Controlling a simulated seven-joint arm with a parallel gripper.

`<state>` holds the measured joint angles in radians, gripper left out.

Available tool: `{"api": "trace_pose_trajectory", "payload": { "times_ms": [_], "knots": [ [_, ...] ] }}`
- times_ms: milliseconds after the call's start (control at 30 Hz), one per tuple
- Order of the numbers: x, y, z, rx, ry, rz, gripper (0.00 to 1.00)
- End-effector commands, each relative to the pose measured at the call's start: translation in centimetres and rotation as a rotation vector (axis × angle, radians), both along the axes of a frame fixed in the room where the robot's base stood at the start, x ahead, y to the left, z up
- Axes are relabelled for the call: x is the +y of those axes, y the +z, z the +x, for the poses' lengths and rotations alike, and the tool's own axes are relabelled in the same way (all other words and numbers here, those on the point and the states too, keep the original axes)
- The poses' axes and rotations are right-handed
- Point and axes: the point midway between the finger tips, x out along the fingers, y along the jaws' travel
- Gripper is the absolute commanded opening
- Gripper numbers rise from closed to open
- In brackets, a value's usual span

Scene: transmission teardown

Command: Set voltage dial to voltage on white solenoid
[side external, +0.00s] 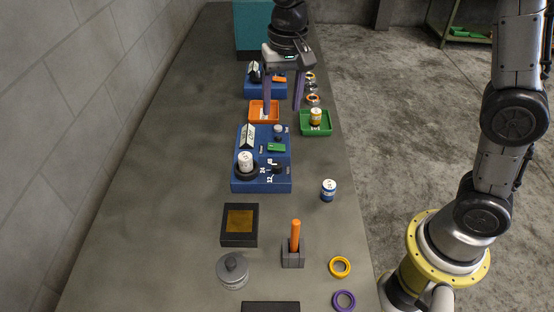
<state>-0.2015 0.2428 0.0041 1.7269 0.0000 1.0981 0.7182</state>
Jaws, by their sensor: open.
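A white solenoid (245,159) stands upright in a black round seat at the left of the blue test box (247,185). The marking on the solenoid is too small to read. The black voltage dial (278,169) is on the right of the same box, with white numbers around its left side. I can make out 24 and 12; another number is unclear, and I cannot tell where the dial points. My gripper (282,109) is open and empty, pointing down beyond the box, above the area of the orange and green trays.
A green tray (327,130) holds a white-and-orange cylinder; an orange tray (253,119) is beside it. A second blue box (260,92) is behind. A blue-and-white cylinder (329,190), an orange-handled tool (295,235) and rings are nearer. The left bench is clear.

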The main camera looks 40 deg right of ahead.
Motion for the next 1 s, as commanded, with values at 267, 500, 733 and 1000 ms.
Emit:
{"api": "trace_pose_trajectory", "payload": {
  "times_ms": [267,500,733,1000],
  "knots": [
    [1.3,-3.6,0.2,0.071,0.03,-0.015,0.64],
    [1.2,-7.2,0.1,0.076,0.03,-0.016,0.64],
    [1.2,-11.7,0.1,0.074,0.03,-0.016,0.64],
    [1.2,-15.7,0.2,0.071,0.03,-0.015,0.64]
  ]
}}
